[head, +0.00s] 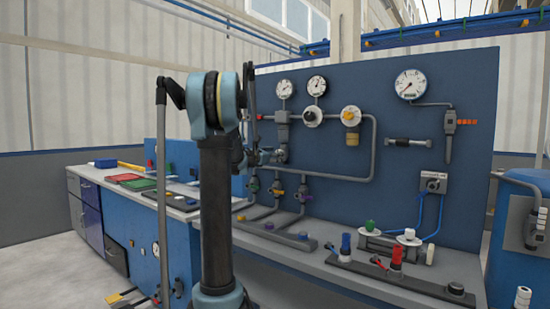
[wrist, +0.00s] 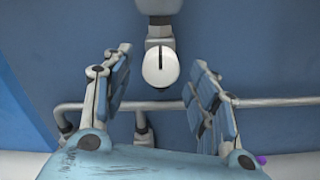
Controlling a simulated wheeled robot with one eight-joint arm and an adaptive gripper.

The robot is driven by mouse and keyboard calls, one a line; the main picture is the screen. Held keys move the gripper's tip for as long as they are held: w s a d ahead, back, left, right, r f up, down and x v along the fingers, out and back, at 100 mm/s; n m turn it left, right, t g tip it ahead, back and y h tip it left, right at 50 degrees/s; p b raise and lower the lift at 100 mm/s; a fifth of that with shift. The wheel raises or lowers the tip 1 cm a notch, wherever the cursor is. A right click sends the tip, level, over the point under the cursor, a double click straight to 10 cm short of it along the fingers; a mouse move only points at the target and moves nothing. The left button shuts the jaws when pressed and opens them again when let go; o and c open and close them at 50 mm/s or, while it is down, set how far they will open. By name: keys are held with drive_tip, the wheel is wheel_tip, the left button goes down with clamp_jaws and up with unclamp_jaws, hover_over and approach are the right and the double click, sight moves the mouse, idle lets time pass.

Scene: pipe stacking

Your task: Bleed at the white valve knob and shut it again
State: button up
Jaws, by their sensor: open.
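The white valve knob (wrist: 160,66) shows in the wrist view as a round white face with an upright dark line, under a grey fitting. My gripper (wrist: 159,58) is open, with one finger left of the knob and one right of it. I see gaps between the knob and both fingers, and nothing is held. In the head view my gripper (head: 266,157) is small and partly hidden behind my arm, in front of the left pipework on the blue panel. I cannot make out the knob clearly there.
The blue panel (head: 420,225) carries several gauges and a grey pipe loop (head: 374,150). Small coloured valves (head: 277,190) sit low on the pipes. The bench has a black strip (head: 400,277) with blue and red fittings. A grey pipe (wrist: 265,102) crosses behind my fingers.

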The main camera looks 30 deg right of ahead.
drive_tip(key=shift+x, duration=0.85)
drive_tip(key=c, duration=1.1)
drive_tip(key=shift+o, duration=0.2)
